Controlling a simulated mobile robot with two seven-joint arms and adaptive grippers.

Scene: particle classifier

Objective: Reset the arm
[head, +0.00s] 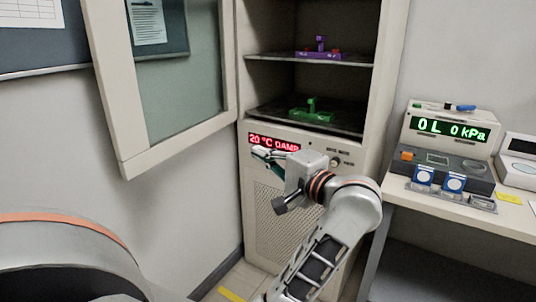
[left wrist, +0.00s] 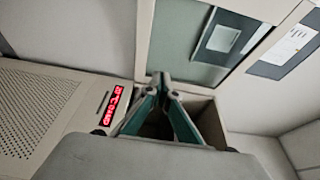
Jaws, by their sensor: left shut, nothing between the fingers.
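My left gripper (head: 258,153) is shut and empty. It is in front of the cabinet's control panel, beside the red display (head: 272,143), and its arm rises from the bottom of the head view. In the left wrist view the closed fingertips (left wrist: 160,79) meet, with the open cabinet and its door beyond them. The red display (left wrist: 112,106) also shows there, left of the fingers. My right gripper is not in view.
The cabinet door (head: 113,95) stands open to the left. A purple piece (head: 320,55) is on the upper shelf and a green piece (head: 311,115) on the lower one. A bench (head: 455,211) at the right holds a device with a green display (head: 447,129) and two blue-faced items.

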